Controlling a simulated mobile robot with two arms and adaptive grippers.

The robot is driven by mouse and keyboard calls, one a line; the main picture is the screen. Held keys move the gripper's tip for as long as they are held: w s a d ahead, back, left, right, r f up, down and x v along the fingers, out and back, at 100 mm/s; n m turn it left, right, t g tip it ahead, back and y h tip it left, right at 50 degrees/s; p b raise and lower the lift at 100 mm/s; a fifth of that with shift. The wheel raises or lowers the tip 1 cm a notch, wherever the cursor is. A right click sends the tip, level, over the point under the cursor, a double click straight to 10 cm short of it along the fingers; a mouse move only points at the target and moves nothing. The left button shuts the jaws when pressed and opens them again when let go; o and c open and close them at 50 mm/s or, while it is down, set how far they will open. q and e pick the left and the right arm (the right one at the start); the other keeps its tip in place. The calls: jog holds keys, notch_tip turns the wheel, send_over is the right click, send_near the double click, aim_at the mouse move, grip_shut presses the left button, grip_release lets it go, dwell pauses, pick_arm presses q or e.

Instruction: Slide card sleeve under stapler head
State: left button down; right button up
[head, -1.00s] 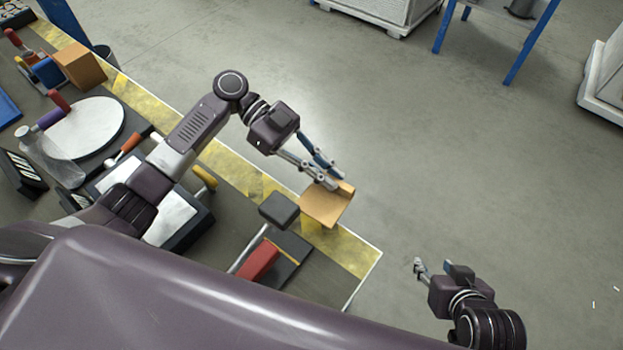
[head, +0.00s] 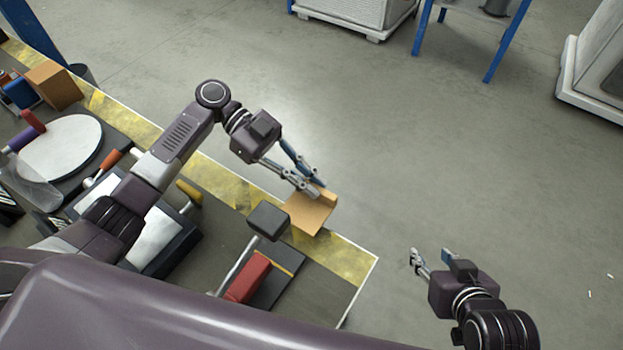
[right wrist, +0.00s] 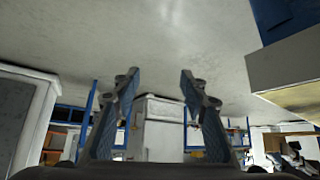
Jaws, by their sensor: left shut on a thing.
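The card sleeve (head: 308,214) is a tan folded piece in the head view, held near the table's yellow-marked edge. My left gripper (head: 312,189) is shut on its far edge. The stapler stands just to the left and nearer to me, with a dark block-shaped head (head: 268,220) on a grey arm and a red part (head: 247,277) on a dark base.
A clamp-like board with a yellow handle (head: 189,192) lies left of the stapler under my left arm. A white round plate (head: 60,147) and a cardboard box (head: 54,84) are further left. The table's right corner (head: 374,260) is clear, with open floor beyond.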

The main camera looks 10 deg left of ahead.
aim_at(295, 212)
pick_arm(q)
jog(key=s, duration=0.1)
jog(key=s+a+p, duration=0.1)
jog(key=shift+s+f, duration=0.2)
jog(key=shift+s, duration=0.1)
jog(key=shift+s+a+f+p, duration=0.15)
jog(key=shift+s+a+p, duration=0.1)
jog(key=shift+s, duration=0.35)
jog(key=shift+s+a+f+p, duration=0.1)
jog(key=shift+s+a+f, duration=0.1)
jog(key=shift+s, duration=0.4)
pick_arm(e)
jog(key=s+d+f+g, duration=0.1)
jog(key=s+f+g, duration=0.1)
jog(key=s, duration=0.3)
jog(key=s+d+f+g+h, duration=0.1)
jog(key=s+d+f+g, duration=0.1)
jog(key=s, duration=0.3)
jog(key=shift+g, duration=0.4)
pick_arm(q)
jog(key=shift+s, duration=0.1)
pick_arm(e)
jog(key=shift+w+r, duration=0.1)
jog(key=shift+w, duration=0.2)
jog(key=shift+w+a, duration=0.1)
jog(key=shift+w, duration=0.05)
jog(key=shift+w+a+r+t, duration=0.1)
jog(key=shift+w+r+t, duration=0.05)
jog(key=shift+w+t, duration=0.25)
